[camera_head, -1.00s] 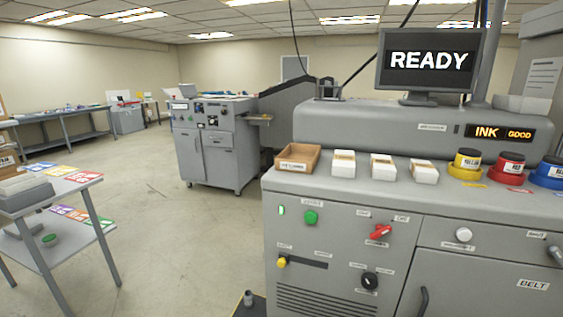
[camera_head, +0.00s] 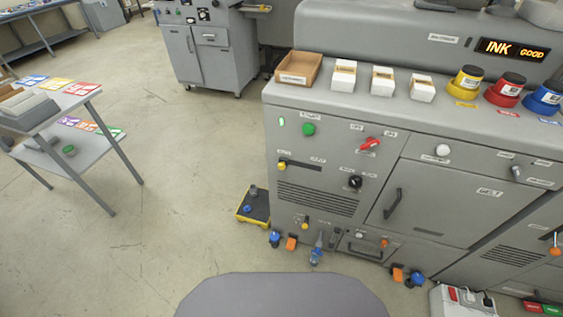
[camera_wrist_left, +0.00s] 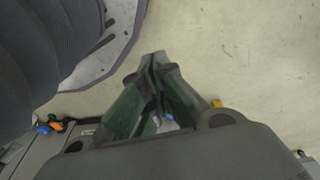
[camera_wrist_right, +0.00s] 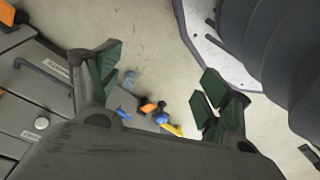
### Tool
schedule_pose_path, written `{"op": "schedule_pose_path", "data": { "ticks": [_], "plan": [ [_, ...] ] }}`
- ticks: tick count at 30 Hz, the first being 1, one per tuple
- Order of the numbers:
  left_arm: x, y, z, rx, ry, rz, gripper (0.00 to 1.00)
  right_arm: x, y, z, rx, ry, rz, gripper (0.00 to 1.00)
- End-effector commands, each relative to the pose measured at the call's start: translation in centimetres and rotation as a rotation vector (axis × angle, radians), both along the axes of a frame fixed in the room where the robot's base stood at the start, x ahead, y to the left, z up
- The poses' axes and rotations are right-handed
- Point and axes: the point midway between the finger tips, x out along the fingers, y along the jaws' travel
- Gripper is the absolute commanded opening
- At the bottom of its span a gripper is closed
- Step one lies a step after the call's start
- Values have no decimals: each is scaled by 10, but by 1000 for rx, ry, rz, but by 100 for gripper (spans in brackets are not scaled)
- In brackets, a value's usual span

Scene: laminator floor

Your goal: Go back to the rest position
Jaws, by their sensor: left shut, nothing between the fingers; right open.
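In the left wrist view my left gripper (camera_wrist_left: 155,62) has its fingertips together with nothing between them, above bare floor. In the right wrist view my right gripper (camera_wrist_right: 158,62) has its fingers spread apart and empty, with the floor and the machine's foot seen between and beyond them. Neither gripper shows in the head view. The grey laminator machine (camera_head: 330,222) stands ahead and to the right, and both grippers are apart from it.
A cardboard tray (camera_head: 298,69), white boxes (camera_head: 382,81) and ink pots (camera_head: 466,82) stand on the machine's top. A yellow-edged platform (camera_head: 254,207) sits on the floor beside it. A two-shelf table (camera_head: 66,113) stands at left. Floor between is clear.

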Motion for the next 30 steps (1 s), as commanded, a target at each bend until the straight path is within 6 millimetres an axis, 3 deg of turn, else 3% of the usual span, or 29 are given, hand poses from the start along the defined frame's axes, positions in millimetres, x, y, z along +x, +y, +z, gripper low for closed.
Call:
{"op": "schedule_pose_path", "data": {
  "ticks": [30],
  "plan": [
    [-110, 38, 7, 39, 55, -3, 0, -110, -38, 7, -39, 56, 3, 79]
  ]
}}
